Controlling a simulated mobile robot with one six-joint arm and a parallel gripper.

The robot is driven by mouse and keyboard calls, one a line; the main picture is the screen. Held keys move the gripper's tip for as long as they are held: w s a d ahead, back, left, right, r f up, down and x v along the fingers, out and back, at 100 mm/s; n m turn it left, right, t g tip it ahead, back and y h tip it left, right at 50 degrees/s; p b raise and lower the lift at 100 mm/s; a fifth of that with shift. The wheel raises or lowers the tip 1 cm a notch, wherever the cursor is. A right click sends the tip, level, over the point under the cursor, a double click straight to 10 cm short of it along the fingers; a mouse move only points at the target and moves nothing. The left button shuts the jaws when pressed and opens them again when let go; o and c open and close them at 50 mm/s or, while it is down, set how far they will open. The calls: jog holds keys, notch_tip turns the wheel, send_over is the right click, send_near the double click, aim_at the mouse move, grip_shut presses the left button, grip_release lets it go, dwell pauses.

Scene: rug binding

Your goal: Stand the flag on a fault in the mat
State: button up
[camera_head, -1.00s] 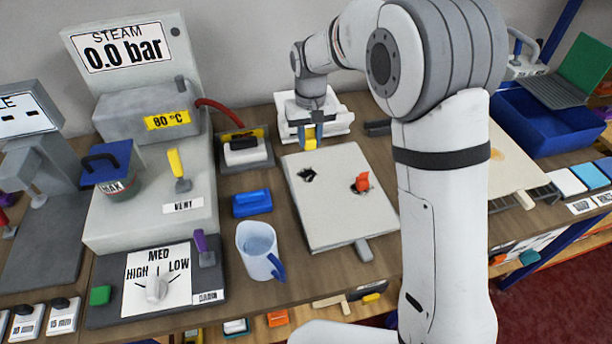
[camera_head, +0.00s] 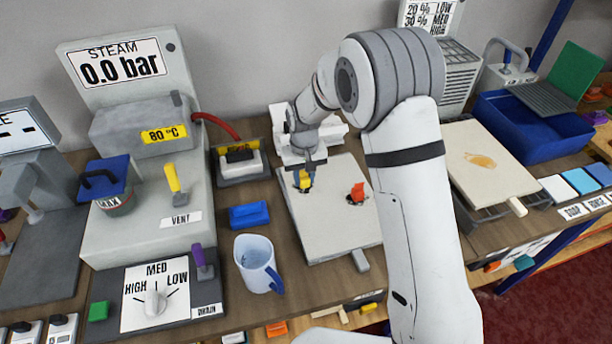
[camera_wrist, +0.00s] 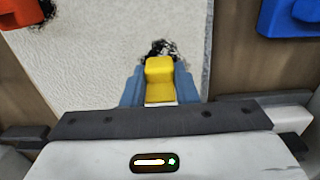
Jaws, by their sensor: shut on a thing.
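The pale mat (camera_head: 330,225) lies on the bench in front of me. My gripper (camera_head: 305,178) is over its upper left part, with blue fingers shut on a yellow flag (camera_head: 303,181). In the wrist view the yellow flag (camera_wrist: 160,78) sits between the fingers (camera_wrist: 160,88), right beside a dark frayed fault (camera_wrist: 163,48) that shows just past it. The flag hides part of this fault. I cannot tell whether the flag touches the mat. An orange-red flag (camera_head: 357,193) stands on a second dark fault at the mat's right side.
A blue block (camera_head: 249,215) and a clear jug (camera_head: 257,263) stand left of the mat. The steam machine (camera_head: 150,190) is farther left. A stained mat (camera_head: 485,160) and a blue bin (camera_head: 535,125) are on the right.

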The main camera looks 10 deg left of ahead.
aim_at(305, 178)
jog(key=shift+f, duration=0.2)
jog(key=o, duration=1)
jog(key=shift+r, duration=0.15)
notch_tip(305, 178, up, 12)
jog(key=shift+d+r+b, duration=0.1)
jog(key=shift+b, duration=0.6)
jog(key=s+d+r+m+t, duration=0.1)
jog(key=s+d+r+m, duration=0.1)
jog(key=s+d+r, duration=0.55)
jog(key=s+d+r+m+t, duration=0.1)
jog(key=s+d+r+m, duration=0.1)
jog(key=s+d, duration=0.9)
jog(key=shift+m+t, duration=0.6)
jog(key=s+d, duration=0.1)
jog(key=d, duration=0.1)
jog(key=s+d+f, duration=0.1)
jog(key=s+d, duration=0.1)
jog(key=d, duration=0.1)
jog(key=s+d+f, duration=0.1)
jog(key=s+d, duration=0.1)
jog(key=d, duration=0.1)
jog(key=shift+s+d, duration=0.15)
jog(key=shift+s, duration=0.1)
